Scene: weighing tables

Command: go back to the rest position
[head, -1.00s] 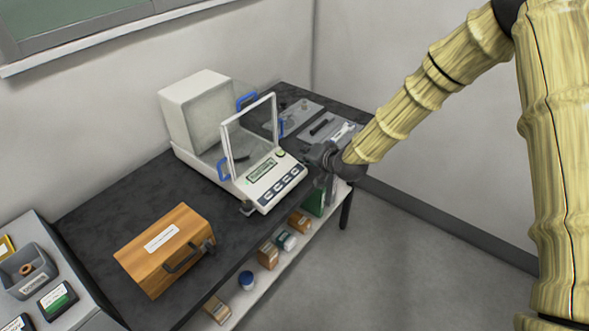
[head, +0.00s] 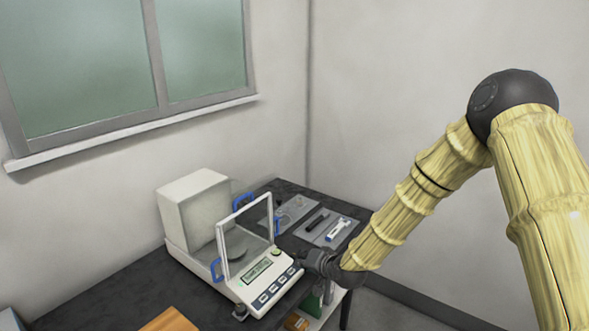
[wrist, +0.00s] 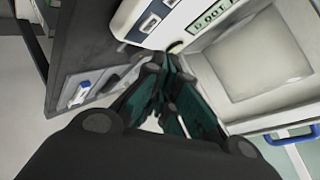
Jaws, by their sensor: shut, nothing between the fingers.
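My gripper (head: 307,260) is at the front right of the white balance (head: 195,212), close beside its control panel; I cannot tell from the head view if they touch. In the wrist view the dark teal fingers (wrist: 172,78) are together with nothing between them. They point toward the balance (wrist: 146,22), whose lit display shows there upside down. The balance has a clear draft shield with blue handles. My arm reaches in from the right, bent at a black elbow joint high in the head view.
The dark table (head: 110,290) carries the balance. Behind my gripper lie grey trays with a black item (head: 317,222) and a white-and-blue item (head: 338,229). A wooden box (head: 170,321) is cut off at the bottom edge. A window (head: 85,65) is on the left wall. Open air lies above the table.

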